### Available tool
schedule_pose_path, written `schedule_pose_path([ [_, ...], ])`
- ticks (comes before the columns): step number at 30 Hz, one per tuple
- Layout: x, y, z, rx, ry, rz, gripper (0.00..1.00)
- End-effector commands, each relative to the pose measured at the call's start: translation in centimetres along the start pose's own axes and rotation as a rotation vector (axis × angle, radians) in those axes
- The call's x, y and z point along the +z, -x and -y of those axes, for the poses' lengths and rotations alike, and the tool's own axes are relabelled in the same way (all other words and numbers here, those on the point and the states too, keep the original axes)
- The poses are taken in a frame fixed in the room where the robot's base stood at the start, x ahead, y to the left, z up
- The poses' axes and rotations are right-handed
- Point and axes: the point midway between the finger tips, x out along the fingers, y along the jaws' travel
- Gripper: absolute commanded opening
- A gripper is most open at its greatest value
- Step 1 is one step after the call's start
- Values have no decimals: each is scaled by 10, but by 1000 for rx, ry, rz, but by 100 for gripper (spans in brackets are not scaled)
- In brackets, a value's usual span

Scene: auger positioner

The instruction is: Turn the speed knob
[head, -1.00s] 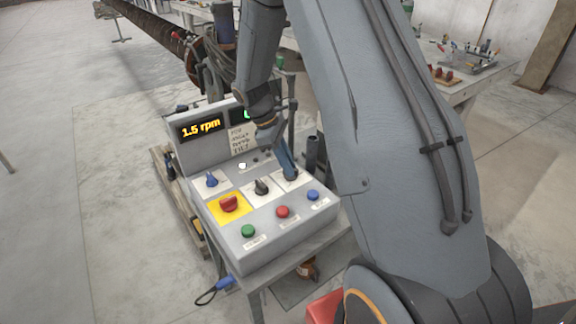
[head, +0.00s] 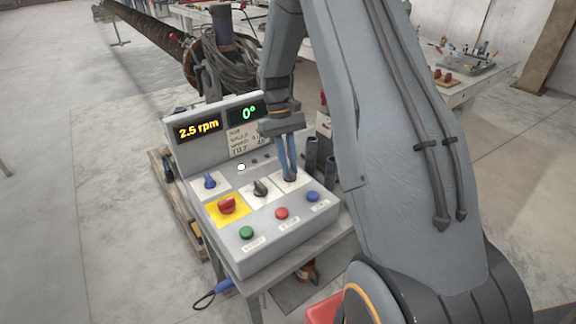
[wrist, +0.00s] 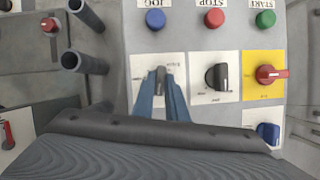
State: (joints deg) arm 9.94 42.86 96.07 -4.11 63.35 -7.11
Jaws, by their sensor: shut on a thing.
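The control box (head: 250,256) stands on a small table, with a display (head: 198,129) that reads 2.5 rpm and a green display (head: 249,112) that reads 0°. My gripper (head: 289,178) reaches down to the rightmost dark knob on its white plate (head: 301,178). In the wrist view, my gripper's blue fingers (wrist: 161,92) are shut on this dark knob (wrist: 160,76), one on each side. The knob's label is too small to read. The fingers hide part of the knob.
Beside the held knob are a black knob (head: 261,188), a red switch (head: 227,204) on yellow and a blue knob (head: 209,181). Green (head: 246,232), red (head: 282,213) and blue (head: 313,196) buttons line the front. Upright tubes (wrist: 86,63) stand close by the box.

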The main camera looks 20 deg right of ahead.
Motion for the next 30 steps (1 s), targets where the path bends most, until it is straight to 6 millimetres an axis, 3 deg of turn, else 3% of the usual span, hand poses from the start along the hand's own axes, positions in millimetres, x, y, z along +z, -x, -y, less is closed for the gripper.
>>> schedule_pose_path([
  [12,1,0,-2,-88,-211,1,0],
  [30,1,0,-2,-105,-254,1,0],
])
